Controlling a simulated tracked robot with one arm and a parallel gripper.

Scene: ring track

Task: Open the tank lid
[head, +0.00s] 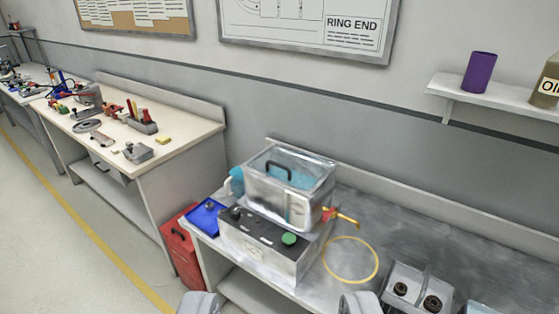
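The tank (265,197) is a grey metal box with clear upper parts, standing on a control box (262,247) on the metal bench. Its lid (305,174) looks clear, with a black handle (277,166) on top, and appears to lie shut over the tank. My gripper (270,304) shows only as two grey finger parts at the bottom edge, set wide apart with nothing visible between them. The gripper is in front of the bench, below the tank in the picture and apart from it.
A red-yellow valve (341,217) juts from the tank's right side, near a yellow hose ring (350,260). A blue tray (204,217) lies left, and a red can (182,246) stands on the floor. A shelf (490,107) hangs at upper right. The floor at left is clear.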

